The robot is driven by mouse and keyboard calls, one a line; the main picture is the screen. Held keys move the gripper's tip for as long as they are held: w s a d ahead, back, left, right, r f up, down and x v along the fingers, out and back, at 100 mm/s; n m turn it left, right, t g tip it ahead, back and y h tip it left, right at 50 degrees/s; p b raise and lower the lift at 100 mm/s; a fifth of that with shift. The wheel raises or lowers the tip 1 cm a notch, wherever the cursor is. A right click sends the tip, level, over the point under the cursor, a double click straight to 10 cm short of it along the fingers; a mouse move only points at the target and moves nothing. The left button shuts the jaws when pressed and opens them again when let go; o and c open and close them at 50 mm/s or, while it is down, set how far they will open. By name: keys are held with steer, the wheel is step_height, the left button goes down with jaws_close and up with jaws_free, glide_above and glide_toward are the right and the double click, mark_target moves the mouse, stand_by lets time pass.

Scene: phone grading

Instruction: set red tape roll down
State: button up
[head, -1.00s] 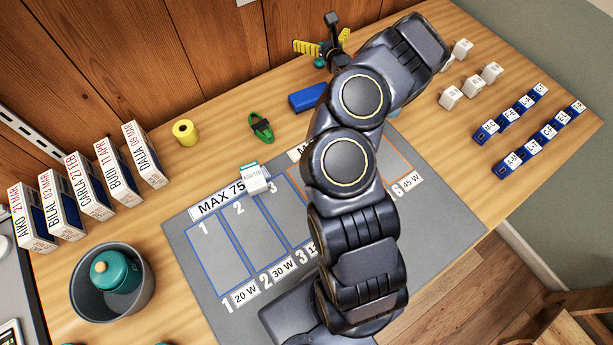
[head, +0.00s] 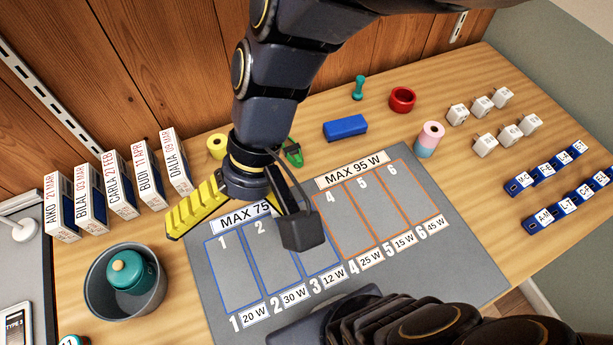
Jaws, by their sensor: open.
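The red tape roll (head: 402,99) lies flat on the wooden table near the back, right of centre. Nothing touches it. My gripper (head: 240,218) is open, with its yellow-padded fingers spread above the upper left part of the grey mat (head: 205,290). It is well to the left of and nearer than the red roll, and I see nothing between its fingers. My gripper hides part of the mat's label and the upper part of slot 3.
A blue block (head: 345,128), a teal object (head: 358,88) and a pink and light-blue piece (head: 430,138) stand near the roll. White cubes (head: 485,144) and blue labelled blocks (head: 543,172) are at right. Labelled boxes (head: 90,198) and a grey pot (head: 104,302) are at left.

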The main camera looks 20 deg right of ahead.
steer(key=s+d+n+h, duration=0.1)
steer(key=s+d+h, duration=0.3)
steer(key=d, duration=0.5)
steer(key=shift+s+f+t+h, duration=0.25)
steer(key=shift+f+t+h, duration=0.05)
steer(key=shift+f+h, duration=0.1)
